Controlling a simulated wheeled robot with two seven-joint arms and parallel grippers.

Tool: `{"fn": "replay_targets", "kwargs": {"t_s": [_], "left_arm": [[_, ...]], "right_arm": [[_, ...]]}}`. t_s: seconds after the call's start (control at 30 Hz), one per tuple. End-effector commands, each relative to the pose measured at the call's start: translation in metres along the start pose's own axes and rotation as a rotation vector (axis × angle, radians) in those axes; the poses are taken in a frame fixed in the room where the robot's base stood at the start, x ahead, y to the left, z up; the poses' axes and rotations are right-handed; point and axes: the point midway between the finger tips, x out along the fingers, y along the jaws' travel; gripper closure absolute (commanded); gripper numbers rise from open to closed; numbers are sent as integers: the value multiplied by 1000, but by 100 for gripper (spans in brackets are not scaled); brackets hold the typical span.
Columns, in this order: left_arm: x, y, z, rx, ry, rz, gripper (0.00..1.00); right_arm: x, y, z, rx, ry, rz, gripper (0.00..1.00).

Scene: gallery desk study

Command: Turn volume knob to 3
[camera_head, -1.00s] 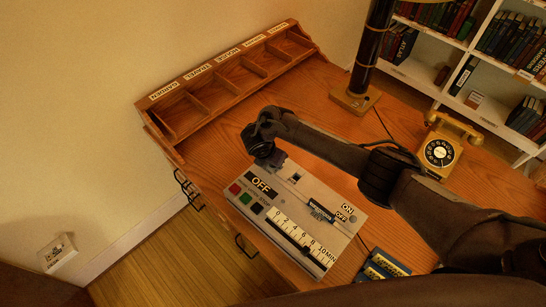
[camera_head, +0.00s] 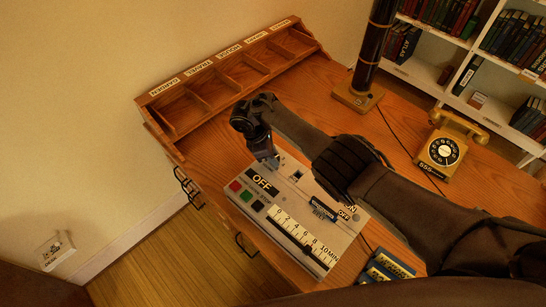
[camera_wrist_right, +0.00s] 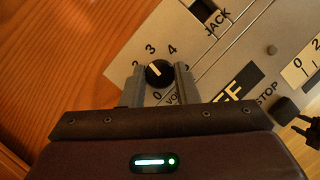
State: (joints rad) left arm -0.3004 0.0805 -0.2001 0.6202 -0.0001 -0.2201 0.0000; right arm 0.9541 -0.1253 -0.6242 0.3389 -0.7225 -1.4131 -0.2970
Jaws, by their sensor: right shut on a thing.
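The volume knob (camera_wrist_right: 158,73) is small, round and black with a white pointer line, on the corner of a grey control panel (camera_wrist_right: 230,65). In the right wrist view its pointer leans up and left, roughly toward the printed 3. My right gripper (camera_wrist_right: 160,84) has one finger on each side of the knob and is shut on it. In the head view my right gripper (camera_head: 270,161) reaches down to the panel's upper left end (camera_head: 338,243) and hides the knob there. My left gripper is not in view.
The panel has an OFF display (camera_head: 263,183), a red button (camera_head: 235,187), a JACK socket and a scale marked in minutes (camera_head: 300,238). A labelled wooden sorter (camera_head: 205,92) is behind. A lamp post (camera_head: 370,60) and yellow telephone (camera_head: 443,150) stand to the right.

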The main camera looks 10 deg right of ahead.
Motion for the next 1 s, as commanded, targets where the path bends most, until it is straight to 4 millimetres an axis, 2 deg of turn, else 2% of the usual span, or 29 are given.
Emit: {"fn": "replay_targets", "kwargs": {"t_s": [0.4,1.0], "left_arm": [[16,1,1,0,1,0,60],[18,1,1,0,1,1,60]], "right_arm": [[0,3,1,223,0,-89,95],[-2,4,2,271,-1,-108,95]]}}
